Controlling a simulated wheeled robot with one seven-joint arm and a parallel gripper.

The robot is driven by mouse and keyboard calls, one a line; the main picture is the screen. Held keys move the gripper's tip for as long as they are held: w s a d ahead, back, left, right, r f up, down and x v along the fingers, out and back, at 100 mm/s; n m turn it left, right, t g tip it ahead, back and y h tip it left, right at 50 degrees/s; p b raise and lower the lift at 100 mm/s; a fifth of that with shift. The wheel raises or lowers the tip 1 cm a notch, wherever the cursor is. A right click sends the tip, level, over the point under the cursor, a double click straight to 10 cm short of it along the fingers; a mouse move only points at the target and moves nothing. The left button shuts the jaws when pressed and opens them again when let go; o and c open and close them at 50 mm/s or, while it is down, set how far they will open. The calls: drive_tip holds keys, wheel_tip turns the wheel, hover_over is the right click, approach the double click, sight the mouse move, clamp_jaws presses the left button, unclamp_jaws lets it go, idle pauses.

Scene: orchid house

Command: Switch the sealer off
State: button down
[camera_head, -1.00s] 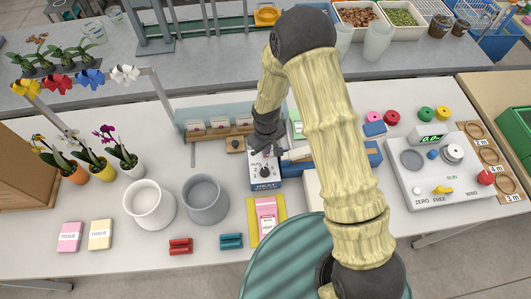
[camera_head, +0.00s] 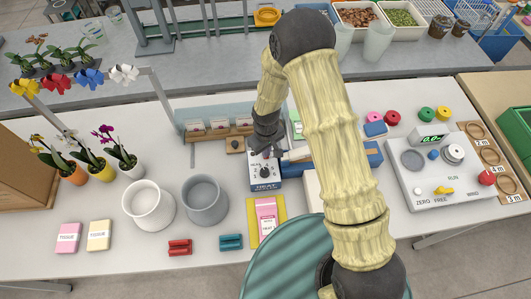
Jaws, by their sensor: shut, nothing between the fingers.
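The sealer (camera_head: 290,160) is a blue and white unit in the middle of the table. Its white front panel (camera_head: 265,184) has a black dial and the word HEAT. My gripper (camera_head: 264,152) is shut and empty. It points down at the back of the panel, just behind the dial. Whether it touches the panel, I cannot tell. My arm covers part of the sealer's right side. The switch itself is not clearly visible beneath my gripper.
A grey pot (camera_head: 205,201) and a white pot (camera_head: 149,204) stand to the left. A wooden rack with cards (camera_head: 218,130) stands behind. A weighing and winding machine (camera_head: 440,165) is at the right.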

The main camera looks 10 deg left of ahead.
wheel_tip(320, 180, up, 7)
drive_tip(key=p, duration=0.4)
idle(0.4)
drive_tip(key=shift+d, duration=0.1)
idle(0.4)
drive_tip(key=s+d+r+m+t+b, duration=0.1)
drive_tip(key=s+d+r+m+b, duration=0.2)
drive_tip(key=d+r, duration=0.5)
drive_tip(key=s+d+r+m+t+b, duration=0.1)
drive_tip(key=s+d+r+m+b, duration=0.2)
drive_tip(key=d, duration=1)
drive_tip(key=s+r+m, duration=0.3)
drive_tip(key=s+r, duration=0.1)
drive_tip(key=shift+s+d+r+t, duration=0.2)
drive_tip(key=shift+d+r+t, duration=0.1)
drive_tip(key=shift+r, duration=0.1)
